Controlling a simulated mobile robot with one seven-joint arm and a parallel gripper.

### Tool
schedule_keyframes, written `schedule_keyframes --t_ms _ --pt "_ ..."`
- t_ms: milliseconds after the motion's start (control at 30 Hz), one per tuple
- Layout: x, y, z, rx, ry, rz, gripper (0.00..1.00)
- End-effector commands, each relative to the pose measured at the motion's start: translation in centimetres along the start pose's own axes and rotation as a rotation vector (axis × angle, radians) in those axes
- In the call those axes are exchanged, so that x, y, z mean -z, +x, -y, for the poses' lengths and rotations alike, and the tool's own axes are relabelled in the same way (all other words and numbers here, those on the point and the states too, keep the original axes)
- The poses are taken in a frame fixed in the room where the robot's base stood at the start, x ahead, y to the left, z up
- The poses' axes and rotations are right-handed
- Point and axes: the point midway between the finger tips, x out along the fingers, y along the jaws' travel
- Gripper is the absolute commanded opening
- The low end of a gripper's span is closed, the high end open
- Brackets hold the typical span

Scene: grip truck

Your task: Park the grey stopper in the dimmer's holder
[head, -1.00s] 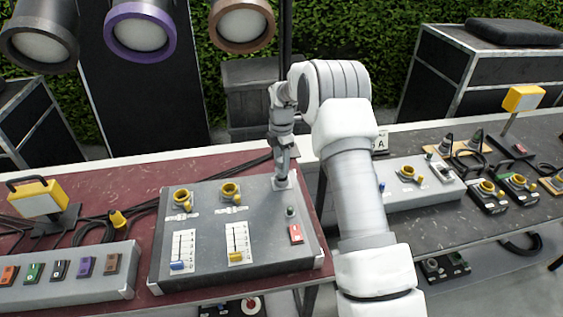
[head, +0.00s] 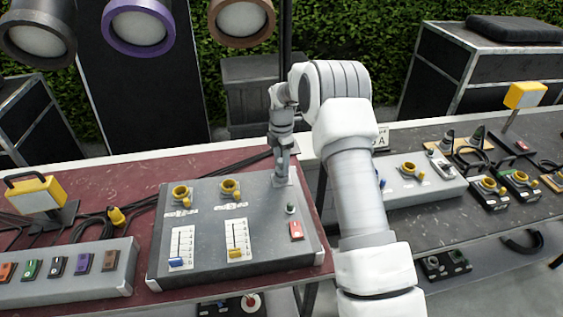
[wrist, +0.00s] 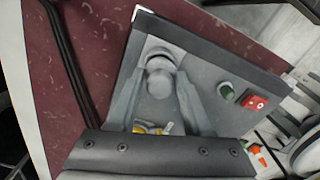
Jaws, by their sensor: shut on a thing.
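The dimmer is a grey sloped console (head: 215,222) on the red table, with sliders, yellow knobs and a red switch. My gripper (head: 281,176) points down at its back right corner. In the wrist view my gripper's fingers (wrist: 158,88) are closed on the grey stopper (wrist: 158,84), a rounded grey piece. A light plate with a round grey fitting, apparently the holder (wrist: 161,55), lies just beyond the stopper. The stopper and fitting overlap in this view, so I cannot tell whether the stopper is seated. In the head view the fingers hide the stopper.
A green button (wrist: 226,91) and the red switch (wrist: 255,102) are close to the right of my fingers. Dark cables (head: 240,163) run behind the console. A row of coloured switches (head: 60,267) is at the left, and a second table (head: 450,215) at the right.

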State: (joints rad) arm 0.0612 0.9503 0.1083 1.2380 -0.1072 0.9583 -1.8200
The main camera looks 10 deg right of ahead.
Motion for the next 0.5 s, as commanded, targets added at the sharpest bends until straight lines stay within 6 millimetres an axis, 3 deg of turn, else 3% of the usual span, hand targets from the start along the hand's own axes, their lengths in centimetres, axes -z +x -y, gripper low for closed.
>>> schedule_keyframes --t_ms 500 --pt "-0.01 1.01 0.00 0.000 0.000 0.000 0.00"
